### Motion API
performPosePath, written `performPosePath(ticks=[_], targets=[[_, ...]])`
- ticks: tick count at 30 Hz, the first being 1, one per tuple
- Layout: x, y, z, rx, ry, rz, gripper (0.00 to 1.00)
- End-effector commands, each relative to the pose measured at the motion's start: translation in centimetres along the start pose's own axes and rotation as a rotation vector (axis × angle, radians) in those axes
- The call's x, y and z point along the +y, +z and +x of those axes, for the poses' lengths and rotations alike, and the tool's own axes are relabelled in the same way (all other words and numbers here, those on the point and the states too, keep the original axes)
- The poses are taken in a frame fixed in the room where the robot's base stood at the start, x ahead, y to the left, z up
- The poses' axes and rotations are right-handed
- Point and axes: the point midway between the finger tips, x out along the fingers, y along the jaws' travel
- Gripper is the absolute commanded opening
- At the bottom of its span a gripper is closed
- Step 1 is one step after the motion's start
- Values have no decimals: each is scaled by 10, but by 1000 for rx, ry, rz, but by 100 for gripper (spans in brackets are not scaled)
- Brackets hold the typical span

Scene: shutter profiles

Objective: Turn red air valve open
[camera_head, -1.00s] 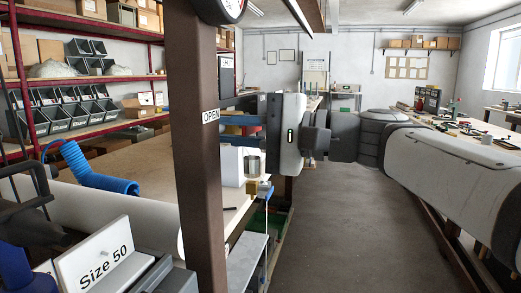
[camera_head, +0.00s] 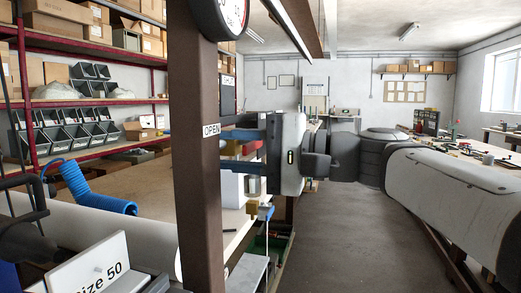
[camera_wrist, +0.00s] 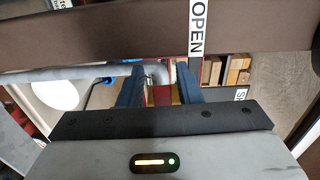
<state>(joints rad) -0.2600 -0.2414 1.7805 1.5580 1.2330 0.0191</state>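The valve's OPEN label (camera_head: 211,130) is on a brown upright post (camera_head: 196,175) in the head view; it also shows in the wrist view (camera_wrist: 197,28). My gripper (camera_head: 228,149) is just right of the post, with its fingers pointing left behind it. In the wrist view its two dark blue fingers (camera_wrist: 160,85) stand apart. The post hides the fingertips.
A round gauge (camera_head: 219,12) is at the post's top. A blue coiled hose (camera_head: 90,192) lies on the bench at left. Red shelving (camera_head: 30,90) lines the left wall. Bare floor (camera_head: 335,235) lies right of the bench.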

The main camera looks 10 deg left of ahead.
Motion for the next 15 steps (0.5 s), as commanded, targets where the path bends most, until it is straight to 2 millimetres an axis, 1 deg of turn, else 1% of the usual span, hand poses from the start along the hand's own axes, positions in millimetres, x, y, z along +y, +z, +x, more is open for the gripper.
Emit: performPosePath(ticks=[10, 13, 15], targets=[[-1, 0, -3, 1, -1, 0, 36], [-1, -1, -11, 4, -1, 0, 36], [-1, -1, -20, 6, -1, -1, 36]])
